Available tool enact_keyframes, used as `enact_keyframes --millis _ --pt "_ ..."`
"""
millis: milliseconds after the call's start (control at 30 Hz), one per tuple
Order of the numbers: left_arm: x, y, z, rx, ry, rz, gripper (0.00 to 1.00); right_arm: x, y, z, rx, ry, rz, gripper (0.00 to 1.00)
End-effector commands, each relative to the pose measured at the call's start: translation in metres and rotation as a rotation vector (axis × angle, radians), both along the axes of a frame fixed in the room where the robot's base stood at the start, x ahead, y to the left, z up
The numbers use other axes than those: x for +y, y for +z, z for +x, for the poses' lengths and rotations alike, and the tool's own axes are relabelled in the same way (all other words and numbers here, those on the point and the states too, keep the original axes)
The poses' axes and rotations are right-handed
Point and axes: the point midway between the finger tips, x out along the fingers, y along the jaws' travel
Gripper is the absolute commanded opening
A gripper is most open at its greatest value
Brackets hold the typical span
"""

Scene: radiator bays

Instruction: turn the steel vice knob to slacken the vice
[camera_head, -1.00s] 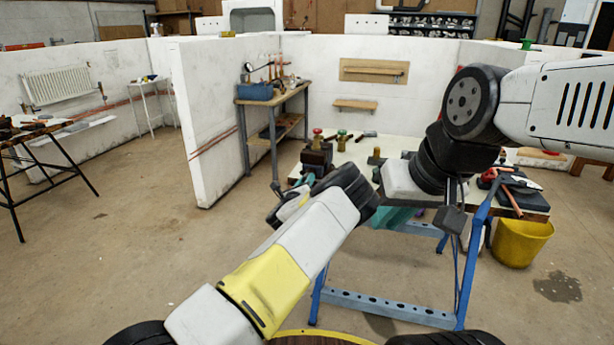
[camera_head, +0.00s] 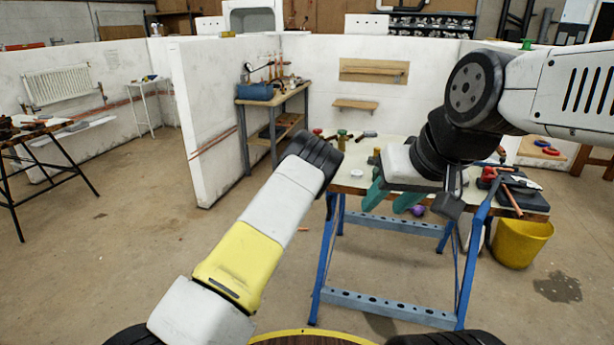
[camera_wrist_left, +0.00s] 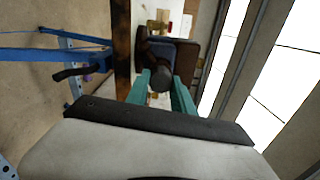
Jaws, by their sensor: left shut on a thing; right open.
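In the left wrist view the dark round steel vice knob (camera_wrist_left: 160,78) sits between the teal fingers of my left gripper (camera_wrist_left: 161,88), which is shut on it. The dark vice body (camera_wrist_left: 168,53) is just beyond the knob. In the head view my left wrist covers the vice, the knob and the left gripper's fingers. My right gripper (camera_head: 391,199) is open, its two teal fingers apart and empty, at the front edge of the workbench (camera_head: 350,188).
A white disc (camera_head: 355,173) lies on the bench. Tools and a copper pipe (camera_head: 510,193) lie at its right end, near a yellow bucket (camera_head: 521,243). Floor at left is open.

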Motion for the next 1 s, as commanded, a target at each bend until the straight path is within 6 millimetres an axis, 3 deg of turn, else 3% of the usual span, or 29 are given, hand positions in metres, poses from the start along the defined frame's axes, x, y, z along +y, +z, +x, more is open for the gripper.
enact_keyframes --millis 33,700,833,1000 --pt "0.0016 -0.007 -0.0018 0.051 0.002 -0.108 0.0 -0.0002 -0.0006 -0.0002 0.002 0.0 -0.001 0.42" --pt "0.0022 -0.0111 -0.0031 0.528 0.009 -1.556 0.0 -0.0011 -0.0024 -0.001 0.007 0.0 -0.003 0.42" --pt "0.0007 -0.011 -0.0034 0.572 0.008 -1.688 0.0 -0.0011 -0.0024 -0.001 0.007 0.0 -0.003 0.42" --pt "-0.0009 -0.0108 -0.0038 0.581 0.007 -1.707 0.0 -0.0011 -0.0025 -0.001 0.008 0.0 -0.003 0.42"
